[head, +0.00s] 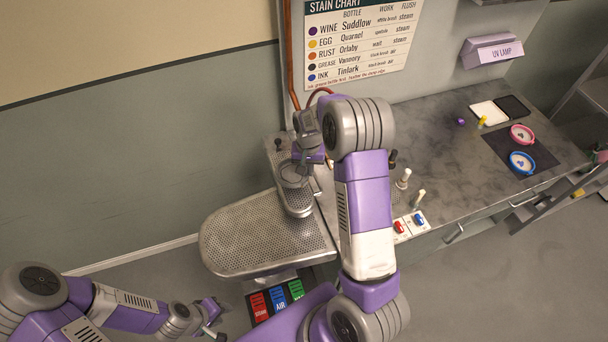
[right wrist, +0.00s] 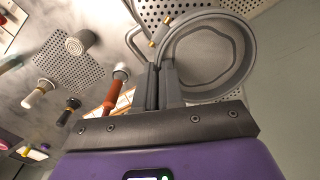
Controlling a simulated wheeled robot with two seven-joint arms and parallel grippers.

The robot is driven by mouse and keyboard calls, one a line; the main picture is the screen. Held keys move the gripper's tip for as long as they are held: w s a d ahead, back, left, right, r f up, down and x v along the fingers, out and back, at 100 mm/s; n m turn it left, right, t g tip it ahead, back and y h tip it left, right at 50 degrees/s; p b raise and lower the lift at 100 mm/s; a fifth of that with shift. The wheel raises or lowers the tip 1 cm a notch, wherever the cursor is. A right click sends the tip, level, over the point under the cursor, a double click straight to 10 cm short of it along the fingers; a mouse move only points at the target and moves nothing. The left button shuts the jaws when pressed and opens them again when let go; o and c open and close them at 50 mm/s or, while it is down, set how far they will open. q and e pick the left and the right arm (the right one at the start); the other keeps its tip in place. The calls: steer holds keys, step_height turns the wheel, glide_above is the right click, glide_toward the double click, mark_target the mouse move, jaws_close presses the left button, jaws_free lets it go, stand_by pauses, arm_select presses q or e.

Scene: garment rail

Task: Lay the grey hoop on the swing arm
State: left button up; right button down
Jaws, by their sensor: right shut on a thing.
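The grey hoop (right wrist: 252,62) is a double ring with small brass fittings, held by its edge in the right wrist view. My right gripper (right wrist: 160,82) is shut on it. In the head view the hoop (head: 293,180) shows over the swing arm (head: 298,208), a narrow perforated metal arm above the large board. I cannot tell whether the hoop touches it. My right gripper (head: 306,160) is partly hidden by its own wrist. My left gripper (head: 212,314) is low at the left, away from the hoop; its finger gap is too small to judge.
The large perforated board (head: 250,235) lies below and left of the swing arm. Coloured pedals (head: 279,300) are on the floor.

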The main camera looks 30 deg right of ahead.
mark_target(307, 183)
step_height(307, 183, down, 4)
steer(key=shift+f, duration=0.25)
steer(key=shift+w, duration=0.1)
steer(key=shift+f, duration=0.2)
steer(key=c, duration=1.3)
jaws_free()
steer(key=shift+o, duration=0.2)
steer(key=shift+r, duration=0.1)
